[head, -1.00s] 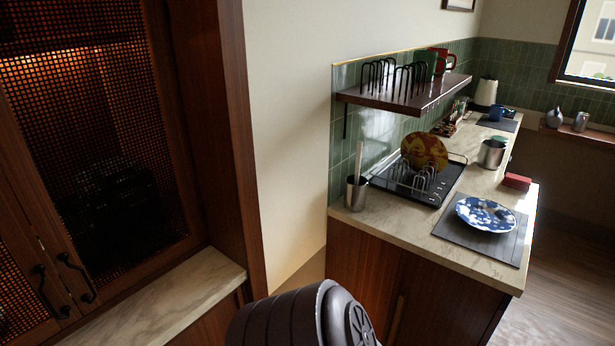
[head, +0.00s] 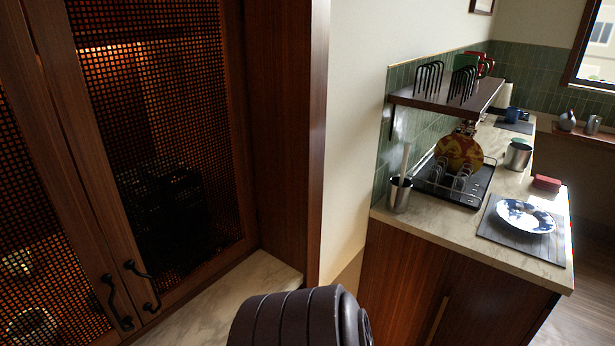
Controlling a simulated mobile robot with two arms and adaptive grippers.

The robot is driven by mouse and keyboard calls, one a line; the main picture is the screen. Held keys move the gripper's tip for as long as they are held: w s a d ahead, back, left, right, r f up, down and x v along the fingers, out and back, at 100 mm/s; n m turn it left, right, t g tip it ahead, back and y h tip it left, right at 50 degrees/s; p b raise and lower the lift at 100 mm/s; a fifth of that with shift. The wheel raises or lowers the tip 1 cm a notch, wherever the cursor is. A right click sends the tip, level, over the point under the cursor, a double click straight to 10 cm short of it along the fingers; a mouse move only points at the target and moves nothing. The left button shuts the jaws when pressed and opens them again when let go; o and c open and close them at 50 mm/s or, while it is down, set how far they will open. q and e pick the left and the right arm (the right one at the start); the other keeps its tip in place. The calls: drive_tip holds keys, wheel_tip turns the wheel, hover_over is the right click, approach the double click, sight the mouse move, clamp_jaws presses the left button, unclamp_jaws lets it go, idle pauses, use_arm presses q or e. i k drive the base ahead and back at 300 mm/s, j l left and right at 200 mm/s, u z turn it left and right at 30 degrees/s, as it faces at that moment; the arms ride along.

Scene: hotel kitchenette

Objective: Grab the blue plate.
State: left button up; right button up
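The blue plate (head: 525,216) is blue and white patterned. It lies flat on a dark placemat (head: 498,232) near the front right end of the marble counter (head: 425,222). Nothing touches it from above. A dark rounded part of my own arm shows at the bottom middle, well to the left of the plate. Neither of my grippers is in view.
A dish rack (head: 468,190) with a red and yellow plate (head: 459,153) stands left of the placemat. Near it are a metal utensil cup (head: 400,195), a metal pot (head: 518,155) and a red box (head: 546,183). A shelf (head: 440,97) overhangs the counter. Mesh-door cabinets (head: 160,150) stand at left.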

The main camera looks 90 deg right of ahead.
sight(524, 215)
drive_tip(key=z, duration=2.1)
